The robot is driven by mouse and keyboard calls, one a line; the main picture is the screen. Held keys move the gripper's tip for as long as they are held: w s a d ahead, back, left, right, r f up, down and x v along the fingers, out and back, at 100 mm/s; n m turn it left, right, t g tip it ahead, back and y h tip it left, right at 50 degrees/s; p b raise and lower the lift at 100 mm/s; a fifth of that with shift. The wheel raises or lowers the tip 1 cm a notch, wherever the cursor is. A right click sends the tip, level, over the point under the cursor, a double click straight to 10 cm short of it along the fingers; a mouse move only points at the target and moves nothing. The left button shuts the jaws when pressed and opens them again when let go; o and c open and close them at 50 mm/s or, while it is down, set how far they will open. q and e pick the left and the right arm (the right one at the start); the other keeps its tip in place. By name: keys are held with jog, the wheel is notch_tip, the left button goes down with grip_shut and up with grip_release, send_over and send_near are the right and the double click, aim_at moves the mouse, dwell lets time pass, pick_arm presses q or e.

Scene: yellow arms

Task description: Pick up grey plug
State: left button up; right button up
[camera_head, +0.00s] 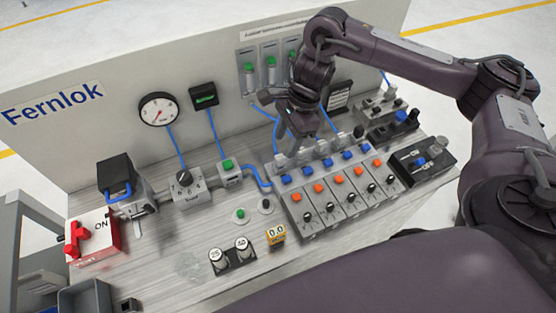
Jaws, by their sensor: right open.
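My right gripper (303,126) reaches down from the upper right and hangs over the back of the valve row (325,190); it is open. Its fingertips are small and partly merge with the parts behind them, so I cannot tell if they touch anything. A small dark grey round piece (265,205) sits on the bench beside a green-topped one (240,214), left of the valve row and apart from my gripper. Light grey pieces (342,138) stand behind the blue buttons, close to the gripper. I cannot tell which of these is the grey plug. My left gripper is out of view.
A back panel (110,60) with a gauge (158,109) bounds the bench. Blue hoses (218,135) run down to the bench. Bare bench shows at front left.

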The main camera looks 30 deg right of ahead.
aim_at(281, 156)
jog(key=shift+p+x, duration=0.3)
jog(key=shift+x, duration=2.9)
jog(key=shift+w+d, duration=0.1)
jog(key=shift+d, duration=0.05)
jog(key=shift+c, duration=0.3)
